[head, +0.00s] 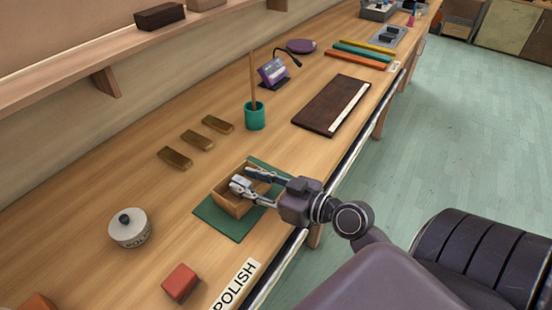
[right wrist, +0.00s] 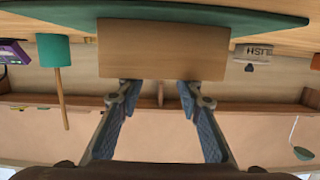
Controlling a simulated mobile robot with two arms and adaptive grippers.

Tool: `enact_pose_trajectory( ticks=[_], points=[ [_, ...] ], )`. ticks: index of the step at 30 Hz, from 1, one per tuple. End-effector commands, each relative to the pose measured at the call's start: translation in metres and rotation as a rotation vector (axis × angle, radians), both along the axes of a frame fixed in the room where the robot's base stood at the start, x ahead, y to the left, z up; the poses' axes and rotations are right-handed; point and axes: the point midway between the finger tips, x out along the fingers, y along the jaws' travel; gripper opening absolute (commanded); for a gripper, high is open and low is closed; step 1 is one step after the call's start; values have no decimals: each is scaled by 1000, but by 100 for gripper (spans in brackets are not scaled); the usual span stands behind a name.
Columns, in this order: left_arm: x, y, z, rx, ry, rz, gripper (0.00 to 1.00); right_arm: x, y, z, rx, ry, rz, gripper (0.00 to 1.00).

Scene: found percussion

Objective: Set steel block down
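My right gripper (head: 246,181) reaches into a small open wooden box (head: 231,206) on a dark green mat (head: 223,222). A pale grey, shiny shape shows at the near finger in the head view; I cannot tell whether it is the steel block or part of the finger. In the right wrist view the two fingers (right wrist: 160,95) stand apart on either side of a gap. Their tips end at the edge of the box (right wrist: 163,48), which hides whatever lies between them. My left gripper is not in view.
A lidded pot (head: 130,230) and a red block (head: 180,283) stand left of the mat. Several brown bars (head: 197,140), a teal cup (head: 254,117) with a stick and a dark board (head: 328,106) lie farther back. A POLISH label (head: 236,287) is at the front edge.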

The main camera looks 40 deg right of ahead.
Motion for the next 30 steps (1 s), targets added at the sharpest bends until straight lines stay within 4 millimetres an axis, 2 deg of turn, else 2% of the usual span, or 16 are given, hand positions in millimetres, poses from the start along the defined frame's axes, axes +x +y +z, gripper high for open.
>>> enact_pose_trajectory(
  ticks=[1, 6, 15, 21, 30],
  points=[
    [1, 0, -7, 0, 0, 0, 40, -11, -3, -2, -6, 1, 2, 33],
    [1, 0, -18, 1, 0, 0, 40, -39, -14, 6, -4, -3, 0, 33],
    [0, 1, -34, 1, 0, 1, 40, -76, -29, 17, -1, -8, -3, 33],
    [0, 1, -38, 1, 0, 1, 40, -86, -32, 23, -1, -10, -3, 33],
    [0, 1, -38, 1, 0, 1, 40, -87, -33, 24, -1, -12, -3, 33]
  ],
)
